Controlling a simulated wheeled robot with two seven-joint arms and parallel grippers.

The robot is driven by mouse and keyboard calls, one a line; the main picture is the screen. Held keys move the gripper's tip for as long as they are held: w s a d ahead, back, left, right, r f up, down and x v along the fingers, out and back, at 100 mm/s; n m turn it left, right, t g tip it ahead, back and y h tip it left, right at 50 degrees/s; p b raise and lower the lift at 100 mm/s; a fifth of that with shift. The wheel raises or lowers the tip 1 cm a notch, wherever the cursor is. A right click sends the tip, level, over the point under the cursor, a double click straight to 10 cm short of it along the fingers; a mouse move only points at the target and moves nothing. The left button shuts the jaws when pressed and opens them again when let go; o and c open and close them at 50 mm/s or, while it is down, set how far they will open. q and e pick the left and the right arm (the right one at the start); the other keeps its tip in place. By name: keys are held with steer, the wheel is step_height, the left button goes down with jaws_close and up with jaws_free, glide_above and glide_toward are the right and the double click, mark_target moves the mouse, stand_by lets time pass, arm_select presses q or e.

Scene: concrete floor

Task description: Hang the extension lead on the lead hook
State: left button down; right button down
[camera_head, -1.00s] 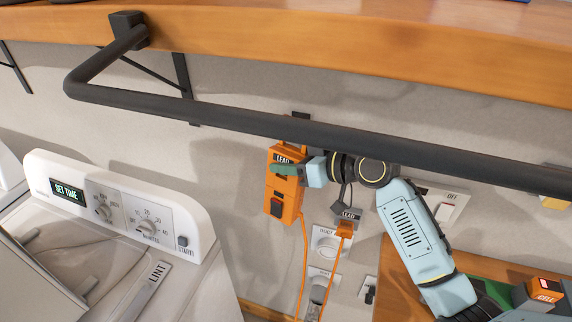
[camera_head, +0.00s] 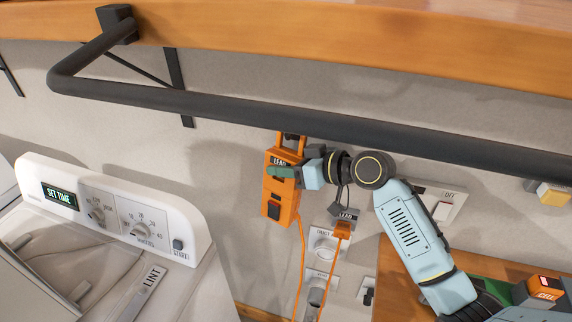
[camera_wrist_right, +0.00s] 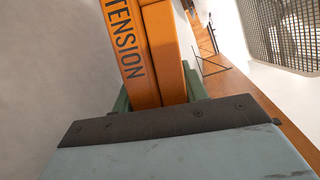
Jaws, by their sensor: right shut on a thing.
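The extension lead (camera_head: 281,203) is an orange box with a dark switch and a LEAD label, upright against the wall below the black rail. My right gripper (camera_head: 284,172) is shut on its upper part from the right. The wrist view shows the orange body (camera_wrist_right: 152,50) with the word "TENSION" between the green fingers. A dark piece, apparently the lead hook (camera_head: 291,137), shows at the lead's orange top loop, just under the rail. I cannot tell whether the loop rests on it. My left gripper is not in view.
The black rail (camera_head: 230,108) crosses in front of the wall under a wooden shelf (camera_head: 340,45). An orange cable (camera_head: 301,265) hangs from the lead. An orange plug (camera_head: 342,230) sits near wall sockets (camera_head: 322,241). A white washer-like machine (camera_head: 110,220) stands at left.

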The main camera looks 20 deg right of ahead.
steer(key=c, duration=0.8)
jaws_free()
steer(key=shift+r, duration=0.1)
steer(key=shift+o, duration=0.5)
